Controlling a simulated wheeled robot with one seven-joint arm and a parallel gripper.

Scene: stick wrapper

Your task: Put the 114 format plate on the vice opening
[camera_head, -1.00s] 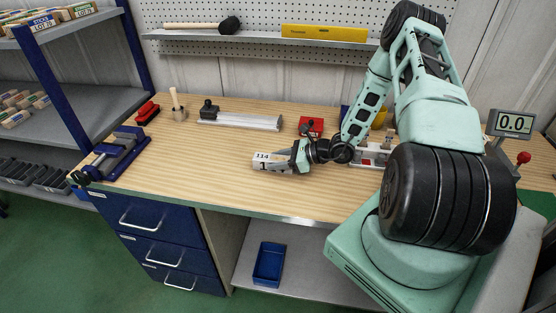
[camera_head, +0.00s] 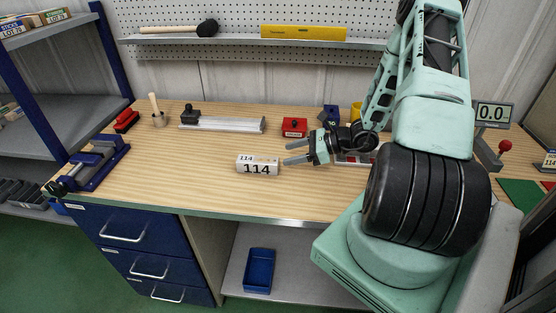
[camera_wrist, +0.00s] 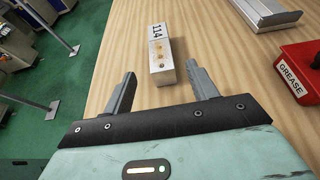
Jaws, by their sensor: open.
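The 114 format plate (camera_head: 258,166) is a pale metal block marked 114. It lies on the wooden bench near the front edge, and it also shows in the wrist view (camera_wrist: 162,58) ahead of my fingers. My gripper (camera_head: 288,154) is open and empty, just right of the plate and apart from it. In the wrist view my two fingers (camera_wrist: 161,87) are spread, with the plate's near end between and beyond their tips. The blue vice (camera_head: 92,166) stands at the bench's left end, its jaws facing up.
A red box marked GREASE (camera_head: 294,127) stands behind my gripper. A silver rail tool with a black knob (camera_head: 222,124), a small red stapler-like item (camera_head: 127,121) and a wooden holder (camera_head: 159,119) stand along the back. The bench between plate and vice is clear.

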